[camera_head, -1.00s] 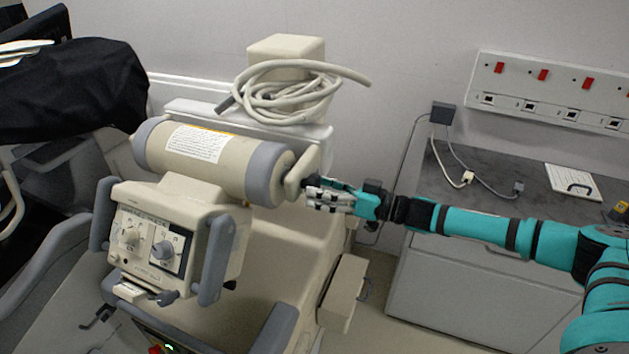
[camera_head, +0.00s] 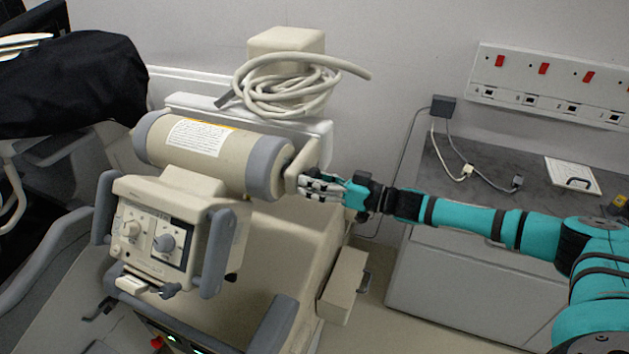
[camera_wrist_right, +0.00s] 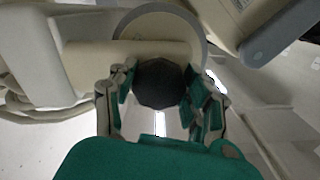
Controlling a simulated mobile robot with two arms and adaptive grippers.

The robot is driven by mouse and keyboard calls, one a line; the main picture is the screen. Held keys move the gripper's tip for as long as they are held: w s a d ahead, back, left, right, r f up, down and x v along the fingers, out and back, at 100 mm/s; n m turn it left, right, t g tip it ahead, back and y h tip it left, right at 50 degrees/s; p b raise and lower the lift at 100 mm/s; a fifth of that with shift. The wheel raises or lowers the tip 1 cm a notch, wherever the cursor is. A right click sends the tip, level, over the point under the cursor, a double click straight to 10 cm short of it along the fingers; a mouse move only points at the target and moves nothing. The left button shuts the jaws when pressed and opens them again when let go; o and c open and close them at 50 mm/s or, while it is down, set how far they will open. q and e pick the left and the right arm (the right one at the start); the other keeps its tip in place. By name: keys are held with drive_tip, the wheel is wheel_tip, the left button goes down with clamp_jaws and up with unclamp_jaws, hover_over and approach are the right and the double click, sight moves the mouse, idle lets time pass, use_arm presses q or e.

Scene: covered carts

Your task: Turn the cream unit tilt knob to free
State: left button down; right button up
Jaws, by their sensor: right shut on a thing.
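The cream unit (camera_head: 180,225) has a horizontal cylinder (camera_head: 215,158) with grey end bands and a front panel with two dials. At the cylinder's right end is a cream bracket (camera_head: 302,165). The dark faceted tilt knob (camera_wrist_right: 160,83) shows in the right wrist view in front of the bracket. My right gripper (camera_head: 306,186) is at the bracket's right side; in the wrist view its fingers (camera_wrist_right: 160,100) are closed on the knob from both sides. In the head view the fingers hide the knob. My left gripper is not in view.
A coiled pale cable (camera_head: 290,88) lies on top behind the cylinder. A grey counter (camera_head: 480,190) with plugs and a white board (camera_head: 572,176) stands at the right under a wall socket strip (camera_head: 550,85). A black cover (camera_head: 70,90) drapes equipment at the left.

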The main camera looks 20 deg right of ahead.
drive_tip(key=shift+n, duration=0.4)
drive_tip(key=n+b, duration=0.1)
drive_tip(key=n, duration=0.3)
drive_tip(key=n+b, duration=0.1)
drive_tip(key=n, duration=0.3)
drive_tip(key=shift+w+d, duration=0.1)
drive_tip(key=n+b, duration=0.1)
drive_tip(key=n, duration=0.4)
drive_tip(key=shift+b, duration=0.35)
drive_tip(key=shift+d+r+n+b, duration=0.1)
drive_tip(key=shift+n+b, duration=0.65)
drive_tip(key=shift+n, duration=1.25)
